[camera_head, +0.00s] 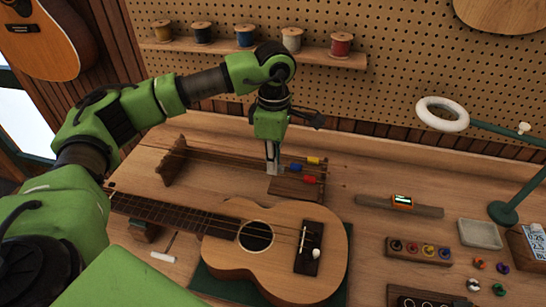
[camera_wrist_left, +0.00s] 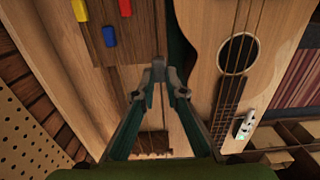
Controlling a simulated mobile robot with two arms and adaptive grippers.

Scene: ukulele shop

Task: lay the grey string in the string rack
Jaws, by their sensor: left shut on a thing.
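The string rack lies behind the ukulele (camera_head: 275,240), with a notched wooden end (camera_head: 172,164) at left and a wooden block (camera_head: 297,189) at right. Thin strings with yellow (camera_head: 313,160), blue (camera_head: 295,167) and red (camera_head: 309,179) ends lie along it. The block also shows in the left wrist view (camera_wrist_left: 112,60). My left gripper (camera_head: 272,170) points down at the block's left edge, beside the coloured ends. My right gripper is out of view.
The ukulele lies on a green mat (camera_head: 225,286) just in front of the rack. Spools stand on a shelf (camera_head: 260,55) behind.

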